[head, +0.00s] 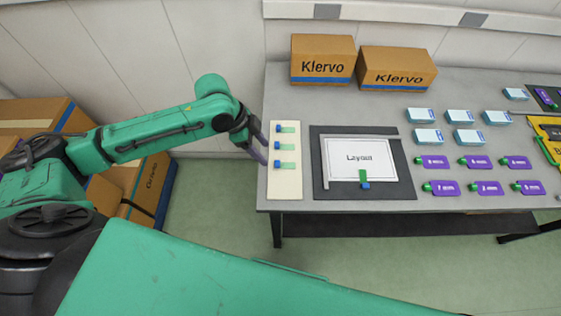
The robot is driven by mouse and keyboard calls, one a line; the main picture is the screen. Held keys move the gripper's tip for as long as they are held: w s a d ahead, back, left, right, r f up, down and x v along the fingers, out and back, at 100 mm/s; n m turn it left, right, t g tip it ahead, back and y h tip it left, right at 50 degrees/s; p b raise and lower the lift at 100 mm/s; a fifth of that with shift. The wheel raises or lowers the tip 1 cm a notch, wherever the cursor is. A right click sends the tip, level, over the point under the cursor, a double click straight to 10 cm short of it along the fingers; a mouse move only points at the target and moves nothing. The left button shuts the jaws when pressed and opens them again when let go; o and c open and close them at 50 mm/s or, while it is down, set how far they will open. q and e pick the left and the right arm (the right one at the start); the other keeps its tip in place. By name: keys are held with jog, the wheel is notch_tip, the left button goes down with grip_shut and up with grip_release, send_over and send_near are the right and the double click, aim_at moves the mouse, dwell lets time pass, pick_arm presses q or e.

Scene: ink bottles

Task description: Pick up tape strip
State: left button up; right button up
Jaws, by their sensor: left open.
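A cream board (285,187) lies at the left end of the grey table. Three tape strips, green with blue ends, lie on it in a column: the back one (288,129), the middle one (287,146) and the front one (287,164). Another green and blue strip (364,176) sits at the front edge of the white sheet marked "Layout" (361,158). My left gripper (261,148) is open and empty at the board's left edge, beside the strips. Its height above the board is hard to tell. My right gripper is out of view.
The Layout sheet lies on a dark mat (400,190). Right of it are several purple-labelled bottles (434,162) and several light blue boxes (420,115). Two Klervo cartons (322,60) stand at the back. Cardboard boxes (152,185) are on the floor at left.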

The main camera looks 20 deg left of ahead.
aim_at(276, 162)
pick_arm(q)
jog(key=x, duration=0.2)
jog(key=p+x, duration=0.1)
jog(key=x, duration=0.3)
jog(key=shift+w+d+f+p, duration=0.2)
jog(key=shift+d+p, duration=0.1)
jog(key=shift+d, duration=0.15)
jog(key=shift+r, duration=0.1)
jog(key=c, duration=0.9)
jog(key=shift+c, duration=0.2)
